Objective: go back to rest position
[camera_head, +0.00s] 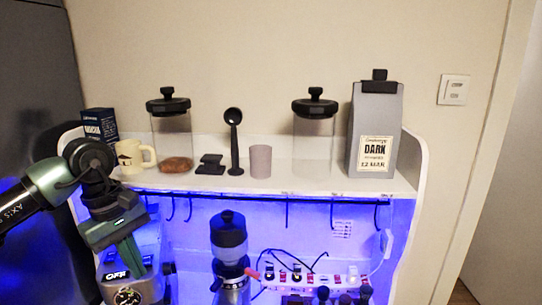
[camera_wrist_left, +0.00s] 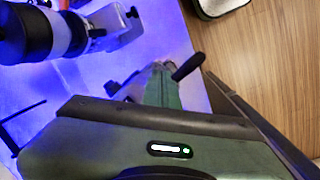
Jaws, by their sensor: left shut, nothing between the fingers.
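My left arm reaches in from the left in the head view. My left gripper (camera_head: 132,258) points down in front of the cabinet's left part, below the shelf edge. In the left wrist view its green fingers (camera_wrist_left: 162,85) are together, with nothing seen between them. A dark handle (camera_wrist_left: 188,67) shows just beyond the fingertips; I cannot tell if they touch it. My right gripper is in neither view.
The upper shelf (camera_head: 290,184) holds a mug (camera_head: 131,157), two glass jars (camera_head: 172,140) (camera_head: 314,135), a grey cup (camera_head: 260,161) and a coffee bag (camera_head: 375,128). A grinder (camera_head: 229,238) and power strip (camera_head: 318,280) are below.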

